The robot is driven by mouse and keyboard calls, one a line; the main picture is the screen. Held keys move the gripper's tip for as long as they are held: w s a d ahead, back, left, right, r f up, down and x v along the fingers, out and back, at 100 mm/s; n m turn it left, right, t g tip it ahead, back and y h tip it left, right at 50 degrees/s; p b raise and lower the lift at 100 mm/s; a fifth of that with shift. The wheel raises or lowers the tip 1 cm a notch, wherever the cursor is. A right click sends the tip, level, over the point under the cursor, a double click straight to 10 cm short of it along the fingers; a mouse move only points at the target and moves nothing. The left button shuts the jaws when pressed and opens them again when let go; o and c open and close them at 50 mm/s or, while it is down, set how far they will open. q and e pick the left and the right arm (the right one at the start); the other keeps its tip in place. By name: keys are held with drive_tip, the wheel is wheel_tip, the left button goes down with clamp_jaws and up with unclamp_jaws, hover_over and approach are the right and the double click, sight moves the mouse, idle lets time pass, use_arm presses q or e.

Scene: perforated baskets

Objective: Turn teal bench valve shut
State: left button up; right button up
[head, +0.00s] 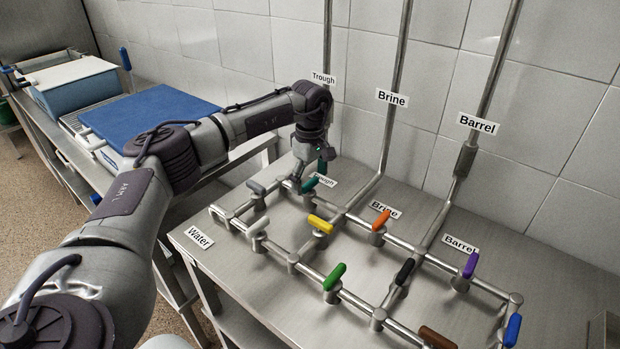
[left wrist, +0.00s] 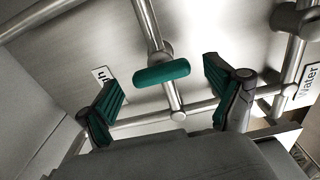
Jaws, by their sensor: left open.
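The teal bench valve has a teal lever handle (head: 318,181) on the back pipe, beside the "Trough" label, at the foot of the left riser. In the left wrist view the teal handle (left wrist: 161,73) lies crosswise, running roughly from one finger toward the other, with the pipe behind it. My left gripper (head: 311,171) points down just above and behind the handle. Its green-padded fingers are open on either side of the handle, with visible gaps at both ends. My right gripper is not in view.
Neighbouring handles are close: grey (head: 256,187), white (head: 257,226), yellow (head: 320,224) and orange (head: 381,219). Green (head: 334,276), black (head: 404,271) and purple (head: 470,264) handles stand farther right. A tiled wall (head: 380,60) with vertical pipes rises behind. A blue board (head: 150,115) lies left.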

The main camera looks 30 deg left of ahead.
sight(310, 181)
use_arm(q)
drive_tip(key=shift+r, duration=0.15)
wheel_tip(310, 181, up, 12)
idle(0.4)
idle(0.4)
